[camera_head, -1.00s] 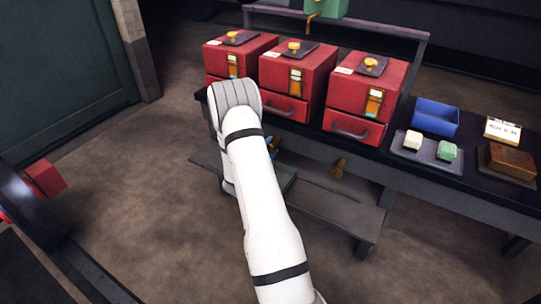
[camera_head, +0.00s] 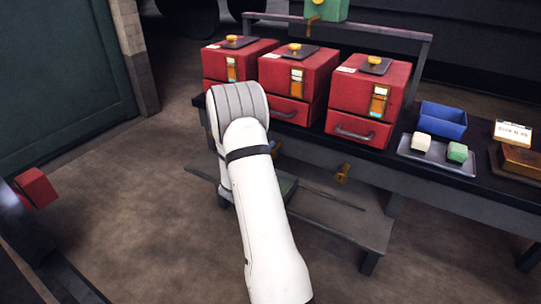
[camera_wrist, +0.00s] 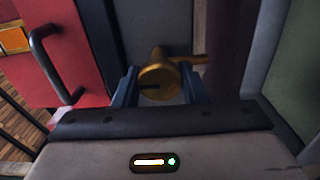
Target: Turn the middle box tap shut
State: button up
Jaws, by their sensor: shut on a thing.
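Three red boxes stand in a row on the dark bench, and the middle box (camera_head: 297,80) has a brass knob on top and a drawer below. In the wrist view a brass tap (camera_wrist: 160,78) with a round front and a side lever (camera_wrist: 198,60) pointing right sits between my fingers. My gripper (camera_wrist: 160,92) is shut on this tap, one blue finger at each side. In the head view my arm hides the gripper. A bit of brass (camera_head: 275,148) shows beside the arm below the middle box. Another brass tap (camera_head: 342,173) hangs below the right box (camera_head: 368,95).
A red drawer front with a dark handle (camera_wrist: 45,60) is close at the left in the wrist view. A lower shelf (camera_head: 345,220) runs under the bench. A blue bin (camera_head: 443,120) and a tray (camera_head: 433,152) with two blocks stand right.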

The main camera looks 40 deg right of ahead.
jog(key=shift+w+a, duration=0.1)
jog(key=o, duration=0.9)
jog(key=shift+o, duration=0.2)
jog(key=p+v, duration=0.1)
jog(key=v, duration=0.6)
jog(key=shift+s+a+p, duration=0.25)
jog(key=shift+a+p, duration=0.1)
jog(key=shift+p, duration=0.05)
